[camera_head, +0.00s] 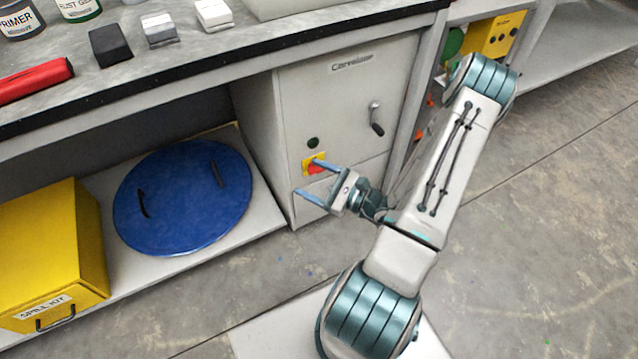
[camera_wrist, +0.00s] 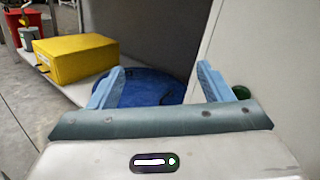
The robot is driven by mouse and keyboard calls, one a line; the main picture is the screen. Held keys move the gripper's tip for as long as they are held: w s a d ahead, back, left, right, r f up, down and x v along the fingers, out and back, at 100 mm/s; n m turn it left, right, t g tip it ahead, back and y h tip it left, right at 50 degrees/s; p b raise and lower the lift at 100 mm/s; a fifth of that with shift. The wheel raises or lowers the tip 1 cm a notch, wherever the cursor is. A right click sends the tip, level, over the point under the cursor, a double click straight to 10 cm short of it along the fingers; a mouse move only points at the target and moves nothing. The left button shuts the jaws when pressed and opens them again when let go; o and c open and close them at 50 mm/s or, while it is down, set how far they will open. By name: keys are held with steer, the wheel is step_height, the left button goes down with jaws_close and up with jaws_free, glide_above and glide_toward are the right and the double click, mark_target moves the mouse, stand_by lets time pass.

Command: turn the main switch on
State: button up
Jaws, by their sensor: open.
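A red knob on a yellow plate (camera_head: 308,169), which looks like the main switch, sits low on the front of a grey cabinet (camera_head: 345,95). A dark green round button (camera_head: 313,143) is just above it; a green round part also shows in the wrist view (camera_wrist: 241,92), beside the right finger. My gripper (camera_head: 305,177) is open and empty in front of the cabinet. In the head view its upper finger overlaps the red knob; I cannot tell whether they touch. In the wrist view the gripper (camera_wrist: 160,70) shows both fingers apart, and the red knob is not visible.
A black handle (camera_head: 376,120) sticks out of the cabinet front. A blue round lid (camera_head: 180,205) and a yellow spill kit box (camera_head: 50,250) stand on the low shelf at left. The bench top (camera_head: 80,105) overhangs above. Open floor lies at right.

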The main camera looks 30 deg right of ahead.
mark_target(318, 172)
steer(key=s+d+f+m+t+h+b, duration=0.1)
steer(key=d+f+m+t+h+b, duration=0.1)
steer(key=d+f+m+h, duration=0.45)
steer(key=s+d+f+m+t+h+b, duration=0.1)
steer(key=f+m+h+b, duration=0.25)
steer(key=f, duration=0.55)
steer(key=w+b, duration=0.2)
steer(key=w, duration=1)
steer(key=shift+w+b, duration=0.35)
steer(key=shift+w, duration=0.05)
steer(key=shift+w+r, duration=0.15)
steer(key=shift+w, duration=0.5)
steer(key=c, duration=1)
